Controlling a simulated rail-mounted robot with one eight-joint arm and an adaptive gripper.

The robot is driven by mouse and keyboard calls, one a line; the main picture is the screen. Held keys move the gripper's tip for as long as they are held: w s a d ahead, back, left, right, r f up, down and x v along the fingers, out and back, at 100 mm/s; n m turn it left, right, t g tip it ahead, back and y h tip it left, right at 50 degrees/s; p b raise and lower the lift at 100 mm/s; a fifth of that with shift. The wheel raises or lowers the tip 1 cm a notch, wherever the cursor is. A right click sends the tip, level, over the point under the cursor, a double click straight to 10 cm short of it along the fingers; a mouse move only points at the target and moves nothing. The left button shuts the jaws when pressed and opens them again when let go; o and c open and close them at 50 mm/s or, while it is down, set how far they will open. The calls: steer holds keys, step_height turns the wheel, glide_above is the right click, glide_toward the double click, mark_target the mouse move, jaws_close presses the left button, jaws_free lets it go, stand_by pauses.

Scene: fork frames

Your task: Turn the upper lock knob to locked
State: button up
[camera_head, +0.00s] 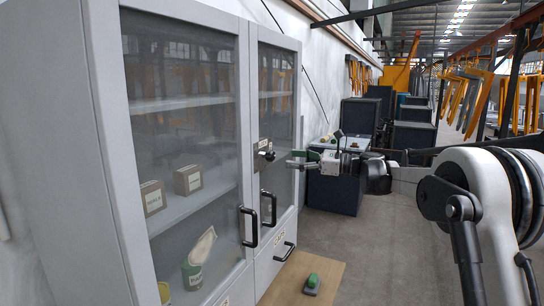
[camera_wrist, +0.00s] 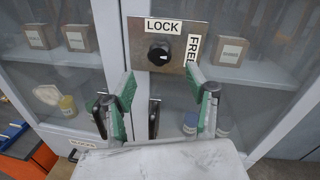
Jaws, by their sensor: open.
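The black lock knob (camera_wrist: 158,53) sits on a metal plate (camera_wrist: 139,31) on the cabinet door frame. A LOCK label (camera_wrist: 163,26) is above it and a FREE label (camera_wrist: 193,48) is to its right. A small pale mark on the knob appears to face right, toward FREE; its exact angle is hard to tell. In the head view the knob (camera_head: 268,155) stands out from the door. My gripper (camera_wrist: 160,77) is open and empty, its green-padded fingers spread below and in front of the knob, apart from it. In the head view my gripper (camera_head: 291,160) faces the plate from the right.
The grey cabinet (camera_head: 105,150) has glass doors with boxes and tins inside. Black door handles (camera_head: 250,227) and (camera_head: 269,207) stand out below the knob. A green-topped object (camera_head: 312,283) lies on a floor board. The aisle to the right is open.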

mark_target(274, 157)
steer(key=p+x, duration=0.1)
steer(key=x, duration=0.7)
steer(key=shift+w+a, duration=0.1)
steer(key=shift+a, duration=0.05)
steer(key=shift+c, duration=0.2)
steer(key=c, duration=1.2)
